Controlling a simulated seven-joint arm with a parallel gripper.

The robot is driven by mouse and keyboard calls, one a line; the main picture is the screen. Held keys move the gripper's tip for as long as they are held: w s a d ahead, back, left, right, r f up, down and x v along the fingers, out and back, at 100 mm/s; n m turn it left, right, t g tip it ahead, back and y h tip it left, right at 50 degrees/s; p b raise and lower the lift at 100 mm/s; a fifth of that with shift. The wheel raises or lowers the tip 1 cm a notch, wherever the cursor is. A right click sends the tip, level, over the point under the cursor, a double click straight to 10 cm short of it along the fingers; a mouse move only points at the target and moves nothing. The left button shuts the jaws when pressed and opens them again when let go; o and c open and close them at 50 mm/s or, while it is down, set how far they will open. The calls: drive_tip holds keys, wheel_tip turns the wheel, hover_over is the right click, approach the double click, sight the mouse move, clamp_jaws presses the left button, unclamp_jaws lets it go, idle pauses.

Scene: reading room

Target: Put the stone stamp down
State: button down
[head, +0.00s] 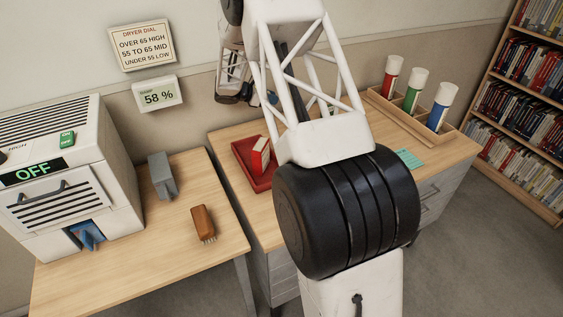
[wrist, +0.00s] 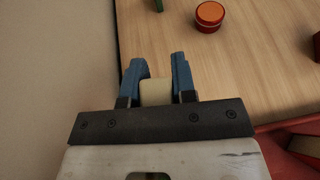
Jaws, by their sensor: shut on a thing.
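In the wrist view my gripper (wrist: 158,62) has its two blue fingers shut on a pale cream block, which I take to be the stone stamp (wrist: 157,92). The stamp sits between the fingers, and its lower end is hidden. The gripper is by the edge of the wooden desk (wrist: 240,70), beside the wall. I cannot tell whether the stamp touches anything. In the head view my arm covers most of the gripper and the stamp does not show clearly.
A red tray (head: 244,152) holding a red and cream box (head: 260,156) is close to the gripper. An orange-red round tin (wrist: 209,15) stands ahead on the desk. A rack (head: 440,128) of capped tubes stands right. The left table holds a dryer (head: 110,190), grey block (head: 160,177) and brush (head: 203,222).

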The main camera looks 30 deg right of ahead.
drive_tip(key=r, duration=0.5)
drive_tip(key=shift+s+a+r, duration=0.15)
drive_tip(key=shift+s+a, duration=0.15)
drive_tip(key=s+a+r, duration=0.1)
drive_tip(key=s+a, duration=0.4)
drive_tip(key=s, duration=0.7)
drive_tip(key=s+a+r+n+t, duration=0.1)
drive_tip(key=s+a, duration=0.4)
drive_tip(key=s, duration=0.8)
drive_tip(key=s+a+r, duration=0.1)
drive_tip(key=s+a, duration=0.4)
drive_tip(key=s, duration=0.7)
drive_tip(key=s+f, duration=0.2)
drive_tip(key=s, duration=0.8)
drive_tip(key=s+f, duration=0.2)
drive_tip(key=s, duration=0.8)
wheel_tip(320, 180, down, 9)
drive_tip(key=shift+w+a+t, duration=0.2)
drive_tip(key=shift+a+t, duration=0.1)
drive_tip(key=w+d, duration=0.1)
drive_tip(key=w, duration=0.4)
drive_tip(key=w+d+f, duration=0.1)
drive_tip(key=w, duration=0.4)
drive_tip(key=w+d, duration=0.2)
drive_tip(key=w, duration=0.3)
drive_tip(key=shift+w+d+f, duration=0.1)
drive_tip(key=shift+w+f, duration=0.15)
drive_tip(key=shift+f, duration=0.15)
